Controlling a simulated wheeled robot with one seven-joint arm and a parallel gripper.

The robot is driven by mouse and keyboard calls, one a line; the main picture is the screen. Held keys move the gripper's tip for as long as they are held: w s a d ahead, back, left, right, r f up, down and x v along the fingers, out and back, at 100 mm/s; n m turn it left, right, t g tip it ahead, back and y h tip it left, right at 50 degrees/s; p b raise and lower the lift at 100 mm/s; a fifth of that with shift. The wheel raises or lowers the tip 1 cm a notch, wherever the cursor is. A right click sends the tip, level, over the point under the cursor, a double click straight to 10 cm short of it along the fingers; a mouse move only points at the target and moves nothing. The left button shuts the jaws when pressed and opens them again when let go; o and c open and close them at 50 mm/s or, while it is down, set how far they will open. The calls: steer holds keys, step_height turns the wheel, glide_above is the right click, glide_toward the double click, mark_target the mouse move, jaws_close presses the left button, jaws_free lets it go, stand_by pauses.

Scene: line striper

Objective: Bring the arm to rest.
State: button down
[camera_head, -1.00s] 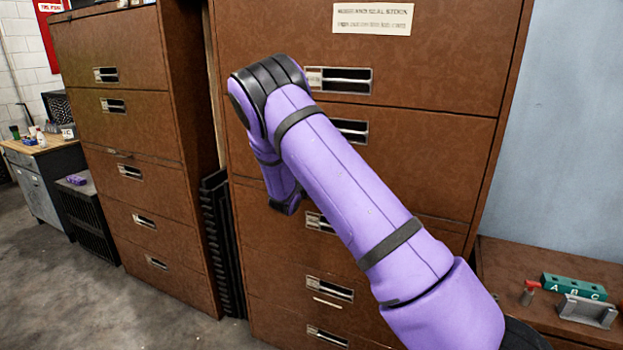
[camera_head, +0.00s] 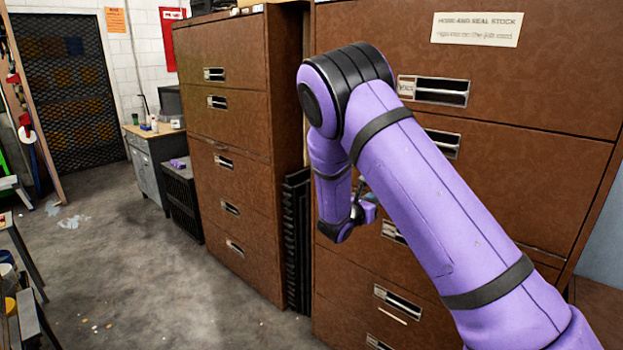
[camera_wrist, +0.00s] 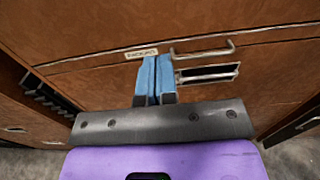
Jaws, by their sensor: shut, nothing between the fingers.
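My purple arm reaches up from the lower right in the head view and bends down at its black elbow. My gripper (camera_wrist: 154,98) shows in the wrist view as two blue fingers pressed together, shut and empty. It points at the front of a brown drawer cabinet (camera_wrist: 85,90). I cannot tell from the wrist view whether the fingertips touch it. In the head view the gripper is mostly hidden behind my forearm.
A tall brown cabinet (camera_head: 545,150) with a paper label stands right behind my arm. A second brown cabinet (camera_head: 225,130) stands left of it, with black folded slats (camera_head: 297,240) between them. A grey workbench (camera_head: 150,165) is farther back. The concrete floor (camera_head: 130,270) at left is open.

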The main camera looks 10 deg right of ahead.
steer(key=s+d+r+m+g+y, duration=0.25)
steer(key=s+r+m+g, duration=0.25)
steer(key=s+r+m, duration=0.4)
steer(key=s+d+r+m+g+y, duration=0.2)
steer(key=s+d+r+m+g, duration=0.3)
steer(key=s, duration=0.7)
steer(key=s+a+r+m+t+y, duration=0.1)
steer(key=s+a+r+m+y, duration=0.1)
steer(key=s, duration=0.6)
steer(key=s+a+r+m+t+y, duration=0.2)
steer(key=s+a+r+m+y, duration=0.1)
steer(key=s, duration=0.5)
steer(key=s+a+r+m+t+y, duration=0.1)
steer(key=s+a+r+m+y, duration=0.2)
steer(key=s+a+m+y, duration=0.2)
steer(key=s+a+m, duration=0.1)
steer(key=s+a, duration=0.1)
steer(key=a, duration=0.1)
steer(key=shift+s+r+t, duration=0.15)
steer(key=shift+s+t, duration=0.25)
